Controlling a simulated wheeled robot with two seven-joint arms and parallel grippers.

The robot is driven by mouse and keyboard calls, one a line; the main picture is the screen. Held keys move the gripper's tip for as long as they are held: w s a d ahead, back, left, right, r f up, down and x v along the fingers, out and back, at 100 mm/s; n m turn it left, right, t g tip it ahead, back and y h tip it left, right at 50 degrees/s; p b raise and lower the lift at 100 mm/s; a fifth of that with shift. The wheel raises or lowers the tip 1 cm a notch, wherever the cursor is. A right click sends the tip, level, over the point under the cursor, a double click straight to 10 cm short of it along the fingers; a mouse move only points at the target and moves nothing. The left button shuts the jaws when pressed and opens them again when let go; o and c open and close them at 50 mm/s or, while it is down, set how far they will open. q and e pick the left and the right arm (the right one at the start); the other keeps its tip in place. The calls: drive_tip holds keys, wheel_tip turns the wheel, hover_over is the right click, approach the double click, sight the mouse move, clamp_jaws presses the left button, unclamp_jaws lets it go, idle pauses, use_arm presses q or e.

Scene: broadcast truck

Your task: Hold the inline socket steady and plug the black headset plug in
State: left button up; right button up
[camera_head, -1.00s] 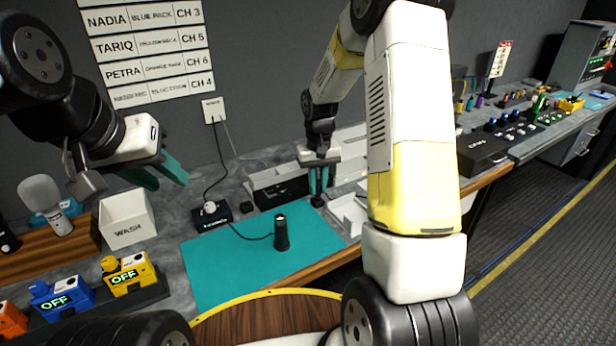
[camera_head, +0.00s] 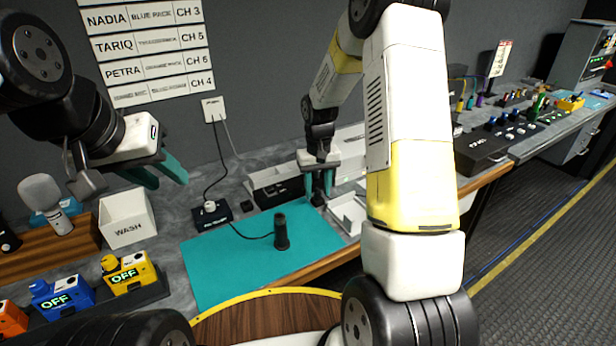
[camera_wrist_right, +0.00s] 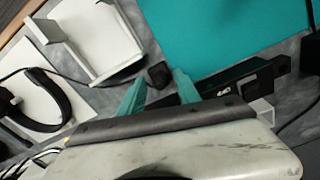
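The black inline socket (camera_head: 281,232) stands upright on the teal mat (camera_head: 215,265), with a cable running to a small black box. No gripper touches it. The black headset plug (camera_wrist_right: 160,75) is a small dark piece on the grey bench beside the mat; it also shows below my right gripper in the head view (camera_head: 318,200). My right gripper (camera_head: 318,192) points down with its teal fingers apart, and the plug appears between and just beyond the fingertips in the wrist view (camera_wrist_right: 160,88). Contact cannot be told. My left gripper (camera_head: 166,178) is open and empty, left of the mat.
A black headset (camera_wrist_right: 62,105) lies by a white bracket-like holder (camera_wrist_right: 100,35). The black box (camera_head: 212,217) sits behind the mat. The mat around the socket is clear.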

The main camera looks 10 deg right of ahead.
drive_tip(key=s+r+t, duration=0.1)
drive_tip(key=s+r, duration=0.3)
drive_tip(key=r, duration=0.5)
drive_tip(key=s+r+t, duration=0.1)
drive_tip(key=s+r, duration=0.3)
drive_tip(key=r, duration=0.5)
drive_tip(key=s+a+r+t+y, duration=0.1)
drive_tip(key=s+r+t, duration=0.1)
drive_tip(key=s, duration=0.6)
drive_tip(key=s+a+r+t+y, duration=0.1)
drive_tip(key=s+r+t, duration=0.1)
drive_tip(key=s+r, duration=0.3)
drive_tip(key=s, duration=0.3)
drive_tip(key=shift+s+r, duration=0.2)
drive_tip(key=shift+a, duration=0.1)
